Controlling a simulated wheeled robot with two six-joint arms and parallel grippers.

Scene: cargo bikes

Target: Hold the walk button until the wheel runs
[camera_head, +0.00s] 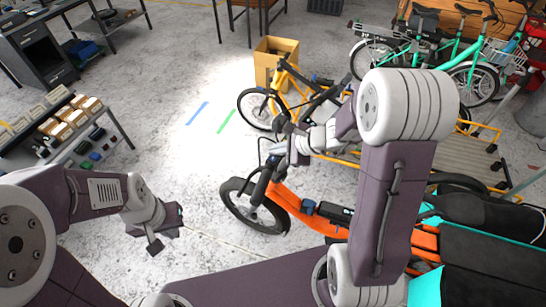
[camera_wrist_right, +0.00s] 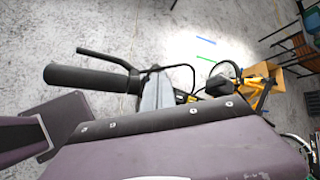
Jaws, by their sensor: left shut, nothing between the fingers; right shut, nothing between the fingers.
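The orange cargo bike (camera_head: 288,197) stands in the middle of the head view, with its front wheel (camera_head: 232,213) on the floor. My right arm covers much of its handlebar area. In the right wrist view a black handlebar grip (camera_wrist_right: 88,78) and a brake lever (camera_wrist_right: 103,58) show close by. I cannot make out the walk button. My right gripper (camera_head: 283,146) is shut and empty by the handlebar; I cannot tell whether it touches it. My left gripper (camera_head: 160,238) is shut and empty over bare floor, left of the front wheel.
A yellow bike (camera_head: 258,108) and a cardboard box (camera_head: 273,62) stand behind. Green bikes (camera_head: 470,65) are at the back right. A shelf with small boxes (camera_head: 65,125) is at the left. The floor between shelf and bikes is clear.

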